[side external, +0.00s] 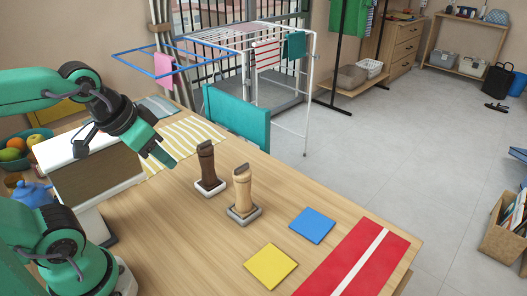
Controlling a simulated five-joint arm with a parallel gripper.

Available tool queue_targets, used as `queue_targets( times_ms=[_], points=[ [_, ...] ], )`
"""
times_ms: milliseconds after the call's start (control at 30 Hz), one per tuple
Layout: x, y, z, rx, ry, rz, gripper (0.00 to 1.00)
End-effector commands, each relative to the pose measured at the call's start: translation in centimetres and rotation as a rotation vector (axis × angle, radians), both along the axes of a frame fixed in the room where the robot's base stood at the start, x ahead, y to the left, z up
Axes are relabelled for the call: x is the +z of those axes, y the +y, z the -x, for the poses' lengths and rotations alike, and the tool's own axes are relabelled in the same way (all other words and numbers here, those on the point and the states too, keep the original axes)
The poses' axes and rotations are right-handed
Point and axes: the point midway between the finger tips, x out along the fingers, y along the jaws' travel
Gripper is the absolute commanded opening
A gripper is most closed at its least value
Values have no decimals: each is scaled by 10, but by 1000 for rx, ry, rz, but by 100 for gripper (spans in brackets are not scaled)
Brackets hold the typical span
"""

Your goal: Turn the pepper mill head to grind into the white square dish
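A dark brown mill (206,168) stands upright near the table's middle, on a white square dish or base (221,187). A light wood mill (243,190) stands upright to its right and nearer the camera, on a similar pale square base (258,213). Both have a lever-like top. I cannot tell which one is the pepper mill. My gripper (162,156) is above the table to the left of the dark mill, pointing down and right, apart from both mills. Its fingers overlap in this view, so its opening is unclear. I see nothing held in it.
The wooden table (190,235) carries a yellow square (270,267), a blue square (312,225), a red cloth with a white stripe (345,275) and a striped yellow cloth (185,140). A teal chair back (236,115) stands behind the far edge. A white-topped box (95,180) is at left.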

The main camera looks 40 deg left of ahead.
Motion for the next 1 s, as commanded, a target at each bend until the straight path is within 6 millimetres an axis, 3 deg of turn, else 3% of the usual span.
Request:
queue_targets(
  times_ms=[167, 267, 567, 1000],
  points=[
    [0, 0, 0, 0, 0, 0, 38],
    [0, 0, 0, 4, 1, 2, 58],
    [4, 6, -16, 129, 47, 53, 58],
    [4, 35, -77, 619, 195, 218, 58]
  ],
)
